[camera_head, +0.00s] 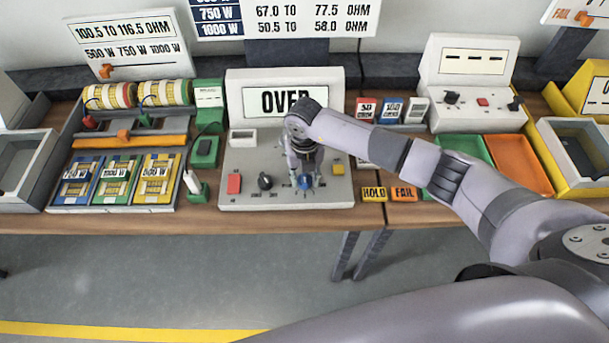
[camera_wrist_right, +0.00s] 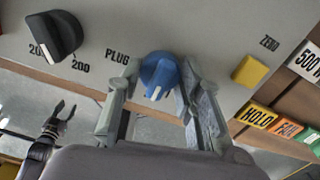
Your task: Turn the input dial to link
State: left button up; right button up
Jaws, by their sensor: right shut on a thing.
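The blue input dial (camera_wrist_right: 160,70) is on the front of the grey meter panel (camera_wrist_right: 215,30). It also shows in the head view (camera_head: 305,183). My right gripper (camera_wrist_right: 158,80) reaches down over the dial with one finger on each side of it, shut on it. The dial's white mark points down in the wrist view, toward the panel's front edge. The word PLUG stands left of the dial; a link label is not visible, and the right finger covers the panel there. My left gripper (camera_wrist_right: 62,112) shows small at the wrist view's lower left, fingers apart and empty.
A black range dial (camera_wrist_right: 55,35) and a red button (camera_head: 234,184) are left of the blue dial; a yellow ZERO button (camera_wrist_right: 250,70) is right. The display (camera_head: 285,101) reads OVER. HOLD (camera_head: 374,194) and FAIL (camera_head: 404,194) tags lie to the right.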

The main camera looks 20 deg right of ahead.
jog(key=shift+f+n+b, duration=0.15)
jog(key=shift+n+b, duration=0.65)
jog(key=shift+b, duration=0.2)
jog(key=n+b, duration=1.2)
jog(key=b, duration=0.2)
jog(key=shift+b, duration=0.3)
jog(key=shift+n+b, duration=1.2)
jog(key=shift+r, duration=0.2)
jog(key=o, duration=1.2)
jog(key=shift+c, duration=0.2)
